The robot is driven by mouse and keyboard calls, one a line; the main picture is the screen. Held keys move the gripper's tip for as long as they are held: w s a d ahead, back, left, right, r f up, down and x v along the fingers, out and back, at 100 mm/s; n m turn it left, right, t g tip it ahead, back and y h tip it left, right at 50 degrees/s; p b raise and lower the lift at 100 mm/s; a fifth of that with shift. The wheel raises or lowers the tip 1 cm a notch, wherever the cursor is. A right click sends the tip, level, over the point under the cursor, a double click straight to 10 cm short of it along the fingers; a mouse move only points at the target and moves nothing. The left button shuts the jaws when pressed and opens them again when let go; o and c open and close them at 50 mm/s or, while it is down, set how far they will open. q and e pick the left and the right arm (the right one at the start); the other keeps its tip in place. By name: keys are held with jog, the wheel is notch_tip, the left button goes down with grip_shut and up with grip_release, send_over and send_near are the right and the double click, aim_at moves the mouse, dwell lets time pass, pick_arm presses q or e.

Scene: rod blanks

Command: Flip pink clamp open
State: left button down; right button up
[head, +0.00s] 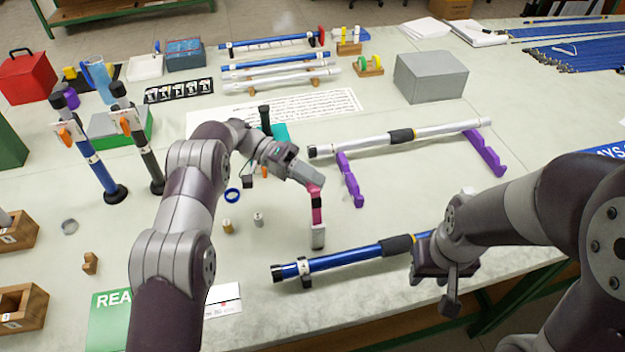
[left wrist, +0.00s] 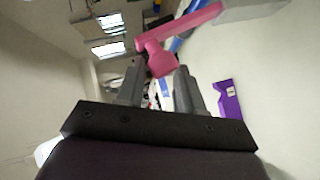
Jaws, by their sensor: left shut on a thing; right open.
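The pink clamp (head: 317,214) stands upright on a small grey block (head: 318,238) near the middle of the bench, behind the blue rod. My left gripper (head: 316,188) reaches down from the left and is shut on the top of the pink clamp's handle. In the left wrist view the pink knob (left wrist: 160,60) sits between the fingertips, with the pink bar running up to the grey block (left wrist: 250,9). My right gripper (head: 445,285) is open at the lower right, beside the blue rod's right end, apart from the pink clamp.
The blue rod (head: 345,259) lies in front, held near its left end by a dark support. Behind, a silver rod (head: 360,145) rests on purple stands (head: 350,181). A blue ring (head: 232,195) and small cylinders (head: 258,219) lie left of the clamp. A grey box (head: 430,77) stands behind.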

pick_arm(q)
jog(key=shift+s+f, duration=0.2)
jog(key=shift+f, duration=0.35)
jog(key=shift+s+f, duration=0.2)
jog(key=shift+f, duration=0.35)
jog(key=c, duration=0.9)
grip_release()
jog(key=shift+o, duration=0.2)
jog(key=shift+w, duration=0.1)
jog(key=shift+r, duration=0.1)
jog(key=shift+a, duration=0.1)
jog(key=b+v, duration=0.2)
jog(key=v, duration=0.5)
jog(key=shift+w+r, duration=0.2)
jog(key=shift+r, duration=0.3)
